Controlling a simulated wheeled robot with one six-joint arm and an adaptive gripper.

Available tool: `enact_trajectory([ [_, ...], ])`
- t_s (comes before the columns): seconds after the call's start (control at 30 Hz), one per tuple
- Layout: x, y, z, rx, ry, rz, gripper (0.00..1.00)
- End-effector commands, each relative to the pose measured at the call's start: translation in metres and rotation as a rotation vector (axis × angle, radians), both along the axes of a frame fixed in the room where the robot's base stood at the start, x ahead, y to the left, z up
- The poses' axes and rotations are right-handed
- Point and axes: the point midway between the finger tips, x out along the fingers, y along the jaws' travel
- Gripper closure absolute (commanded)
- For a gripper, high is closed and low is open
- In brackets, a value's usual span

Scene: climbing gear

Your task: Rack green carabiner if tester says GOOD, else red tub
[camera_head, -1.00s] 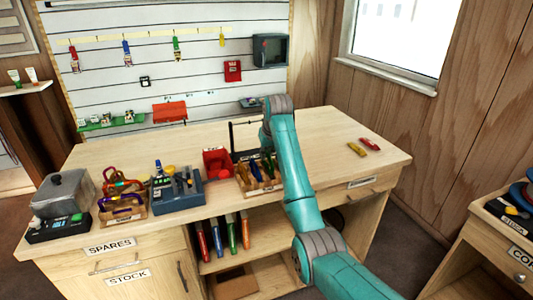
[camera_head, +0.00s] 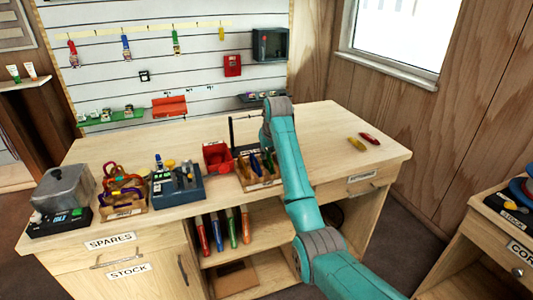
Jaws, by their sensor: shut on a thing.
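The green carabiner cannot be made out. Several looped pieces in red, orange and purple (camera_head: 122,178) sit in a wooden tray at the bench's left. The red tub (camera_head: 213,160) is at mid-bench, behind and right of the box. On the slatted wall, a pale yellow strip (camera_head: 100,34) carries several hanging pieces, one with green (camera_head: 176,42).
A wooden tray of tools (camera_head: 248,182) sits close left of my arm, near a thin black frame (camera_head: 231,132).

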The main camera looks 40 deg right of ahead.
Motion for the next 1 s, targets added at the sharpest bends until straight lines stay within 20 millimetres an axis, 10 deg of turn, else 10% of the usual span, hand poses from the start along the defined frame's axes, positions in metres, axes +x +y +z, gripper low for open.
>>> enact_trajectory([
  [0.87, 0.0, 0.0, -0.012, 0.0, 0.0, 0.0, 1.0],
  [1.0, 0.0, 0.0, -0.012, 0.0, 0.0, 0.0, 0.6],
])
